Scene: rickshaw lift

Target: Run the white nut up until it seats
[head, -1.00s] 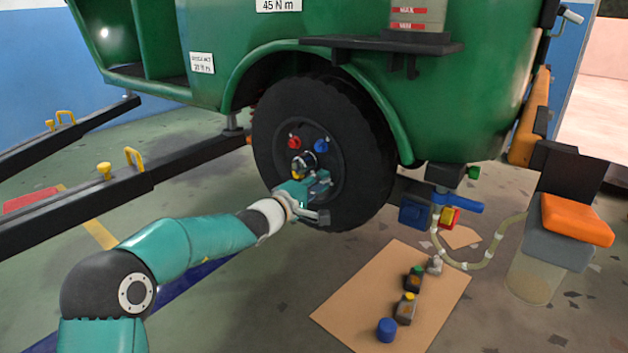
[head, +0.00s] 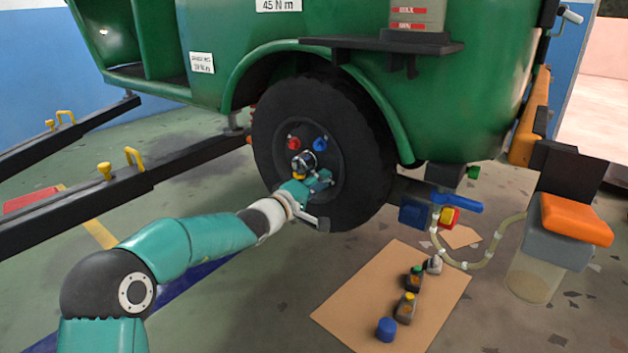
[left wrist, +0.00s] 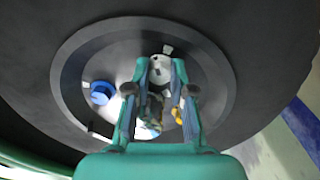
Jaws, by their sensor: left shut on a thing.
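The white nut (left wrist: 161,69) sits low on the wheel's dark hub, between the fingertips of my left gripper (left wrist: 160,66). The fingers are shut on it in the left wrist view. In the head view my left gripper (head: 318,181) reaches the lower hub and hides the white nut. Whether the nut touches the hub face cannot be told. A red nut (head: 293,143), a blue nut (head: 320,144) and a yellow nut (head: 298,176) show on the same hub around the shiny centre cap (head: 303,161). The blue nut also shows in the left wrist view (left wrist: 102,92). My right gripper is not in view.
The black tyre (head: 271,130) stands under the green body's (head: 460,90) wheel arch. A dark shaft (head: 80,207) with yellow fittings lies left.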

